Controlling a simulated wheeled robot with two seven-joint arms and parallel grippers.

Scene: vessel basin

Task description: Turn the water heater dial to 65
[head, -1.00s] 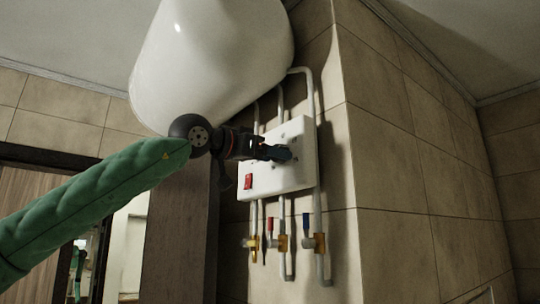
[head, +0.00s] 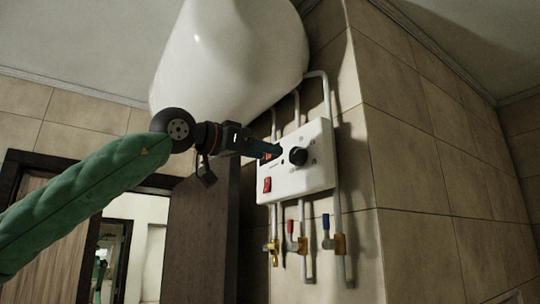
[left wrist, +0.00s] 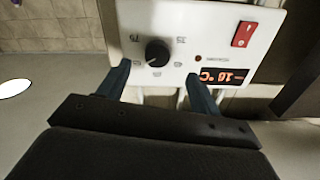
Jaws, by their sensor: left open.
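The water heater's white control panel (head: 312,181) is on the tiled wall under the tank. Its round black dial (head: 298,156) shows uncovered in the head view. In the left wrist view the dial (left wrist: 157,53) appears upside down with several small numbers around it; its exact setting is hard to read. A lit orange display (left wrist: 222,76) is beside it, its digits inverted and unclear. My left gripper (head: 271,150) is open and empty, just left of the dial in the head view. In the wrist view its fingers stand apart on either side of the dial, not visibly touching it.
A red switch (head: 267,185) sits at the panel's lower left. The white tank (head: 225,55) hangs above. Pipes with red and blue valve handles (head: 326,222) run below the panel. A wall corner is at the right, and a doorway (head: 140,240) at the left.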

